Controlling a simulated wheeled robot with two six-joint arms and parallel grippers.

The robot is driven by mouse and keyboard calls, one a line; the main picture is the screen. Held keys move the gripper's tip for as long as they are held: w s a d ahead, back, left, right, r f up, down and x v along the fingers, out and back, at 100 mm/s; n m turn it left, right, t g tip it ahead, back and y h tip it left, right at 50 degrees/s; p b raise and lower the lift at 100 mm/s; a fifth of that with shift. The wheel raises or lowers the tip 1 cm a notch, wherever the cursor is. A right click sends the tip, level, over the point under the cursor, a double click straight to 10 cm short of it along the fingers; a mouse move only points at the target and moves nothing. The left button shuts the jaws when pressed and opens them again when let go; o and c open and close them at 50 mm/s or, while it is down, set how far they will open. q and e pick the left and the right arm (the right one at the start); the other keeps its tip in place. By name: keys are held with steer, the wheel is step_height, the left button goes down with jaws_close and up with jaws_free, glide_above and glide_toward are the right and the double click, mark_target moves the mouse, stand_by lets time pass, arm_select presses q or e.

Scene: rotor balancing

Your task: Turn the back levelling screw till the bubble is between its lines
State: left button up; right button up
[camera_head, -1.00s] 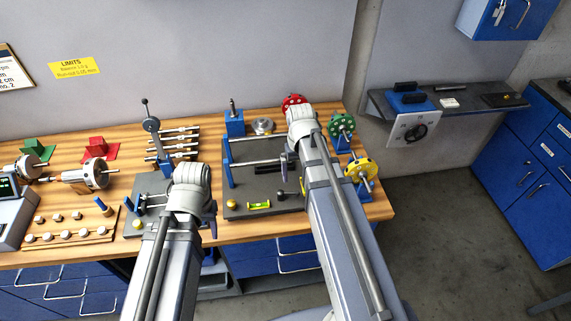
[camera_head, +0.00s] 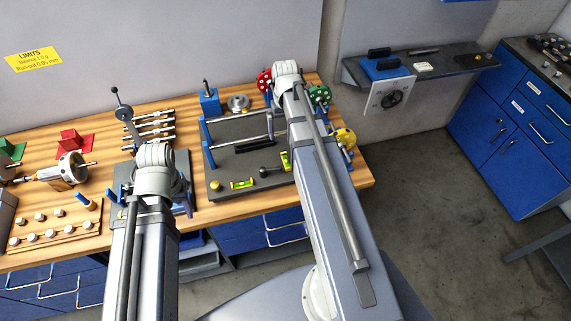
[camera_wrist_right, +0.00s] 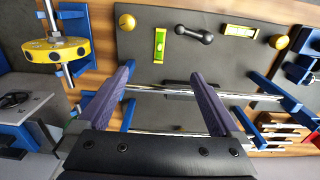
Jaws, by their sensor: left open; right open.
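The dark levelling plate (camera_head: 222,160) lies on the bench. A brass screw knob (camera_head: 215,186) is at its front left corner; the right wrist view shows this knob (camera_wrist_right: 279,41) and a second one (camera_wrist_right: 126,21). One spirit level (camera_head: 242,184) lies crosswise near the front; another (camera_head: 285,160) lies lengthwise, partly behind my right arm. The bubbles are too small to read against their lines. I cannot make out the back screw. My right gripper (camera_wrist_right: 164,78) is open and empty above the plate. My left gripper (camera_head: 155,180) is left of the plate, its fingers mostly hidden by its arm.
Two bright rods (camera_wrist_right: 180,93) cross the plate between blue supports. A dark ball-ended handle (camera_wrist_right: 194,34) lies between the levels. Several shafts (camera_head: 155,130) lie at the back left.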

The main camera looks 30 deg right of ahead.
step_height(320, 180, down, 7)
steer(key=b, duration=0.6)
stand_by(0.5)
step_height(320, 180, up, 10)
steer(key=p, duration=1)
